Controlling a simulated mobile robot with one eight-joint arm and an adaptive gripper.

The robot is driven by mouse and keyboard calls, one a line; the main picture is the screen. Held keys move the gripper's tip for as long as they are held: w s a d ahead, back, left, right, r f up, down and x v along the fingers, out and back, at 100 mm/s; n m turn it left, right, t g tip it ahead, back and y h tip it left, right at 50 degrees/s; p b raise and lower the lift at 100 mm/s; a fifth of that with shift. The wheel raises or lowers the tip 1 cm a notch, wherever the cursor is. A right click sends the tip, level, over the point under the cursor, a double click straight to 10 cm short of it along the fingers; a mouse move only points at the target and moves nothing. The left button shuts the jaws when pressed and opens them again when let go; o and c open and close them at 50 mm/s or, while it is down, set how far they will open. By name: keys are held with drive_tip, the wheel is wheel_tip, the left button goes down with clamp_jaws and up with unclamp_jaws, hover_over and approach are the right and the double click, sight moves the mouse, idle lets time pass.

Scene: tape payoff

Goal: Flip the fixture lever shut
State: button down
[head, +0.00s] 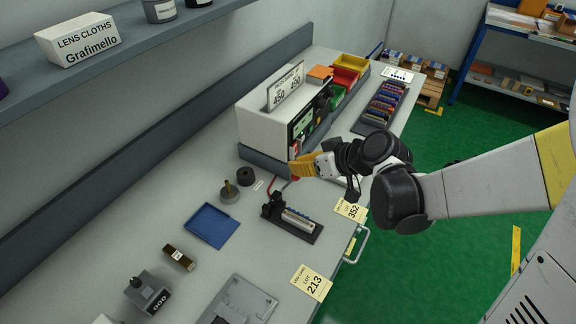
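A small black fixture (308,236) sits on the grey bench near its front edge, holding a pale striped strip (298,220). A black block stands at the fixture's left end. A thin red piece (272,187), which looks like the lever, sticks up from that end. My gripper (296,168) reaches in from the right, above and behind the fixture, apart from the strip. A yellow-orange part shows at its tip. I cannot tell whether the fingers are open or shut, or whether they touch the red piece.
A white cabinet (262,118) stands close behind my gripper. A blue tray (212,224), a round knobbed weight (230,193) and a dark disc (245,176) lie left of the fixture. Lot cards (312,283) lie along the front edge, near a metal handle (359,246).

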drive_tip(key=shift+s+d+f+b, duration=0.55)
drive_tip(key=shift+d+f, duration=0.05)
drive_tip(key=shift+d, duration=0.2)
drive_tip(key=shift+s+d+f+b, duration=0.5)
drive_tip(key=shift+d+f+b, duration=0.05)
drive_tip(key=shift+d, duration=0.25)
